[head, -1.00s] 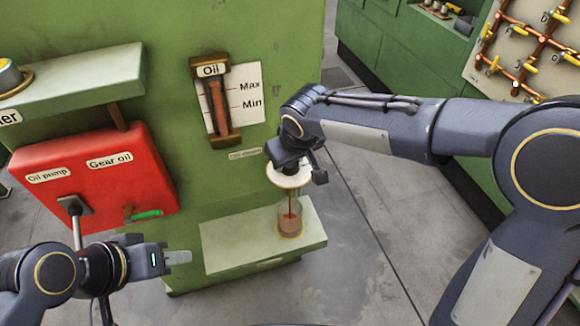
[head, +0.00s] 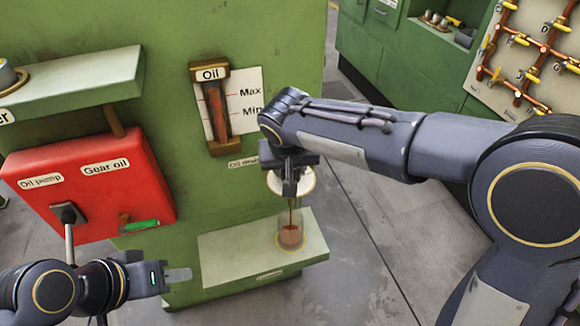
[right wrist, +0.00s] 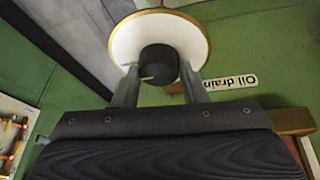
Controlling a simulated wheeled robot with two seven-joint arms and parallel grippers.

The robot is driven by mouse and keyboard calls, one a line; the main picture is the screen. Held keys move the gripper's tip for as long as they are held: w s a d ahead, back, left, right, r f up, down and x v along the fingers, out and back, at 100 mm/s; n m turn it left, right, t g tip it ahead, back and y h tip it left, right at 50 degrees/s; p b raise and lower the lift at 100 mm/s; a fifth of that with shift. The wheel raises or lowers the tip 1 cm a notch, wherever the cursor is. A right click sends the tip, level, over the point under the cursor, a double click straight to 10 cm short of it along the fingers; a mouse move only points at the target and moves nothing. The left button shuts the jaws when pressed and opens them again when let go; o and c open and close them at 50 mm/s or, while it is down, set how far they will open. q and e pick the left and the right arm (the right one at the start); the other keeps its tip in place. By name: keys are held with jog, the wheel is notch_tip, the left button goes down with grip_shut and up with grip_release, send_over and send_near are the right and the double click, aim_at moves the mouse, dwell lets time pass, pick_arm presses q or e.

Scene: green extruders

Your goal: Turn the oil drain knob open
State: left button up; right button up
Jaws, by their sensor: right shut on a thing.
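The oil drain knob (right wrist: 159,64) is a dark round grip in front of a white disc with a brass rim (right wrist: 196,22). My right gripper (head: 290,188) is shut on the knob, with one finger on each side of it in the right wrist view (right wrist: 160,80). In the head view the gripper hides the knob, and the white disc shows behind it. A thin brown stream (head: 290,204) runs down below the disc into a glass jar (head: 291,236) that holds brown oil. My left gripper (head: 180,276) is empty, away at the lower left; its finger gap is unclear.
The jar stands on a pale green ledge (head: 225,258). An oil gauge (head: 214,108) with Max and Min marks is above left of the drain. A red pump box (head: 90,185) with a lever is near my left gripper. Open floor (head: 370,250) lies right of the ledge.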

jog(key=o, duration=1)
jog(key=v, duration=0.7)
jog(key=shift+s+r+p, duration=0.15)
jog(key=shift+r+p, duration=0.2)
jog(key=shift+r, duration=0.05)
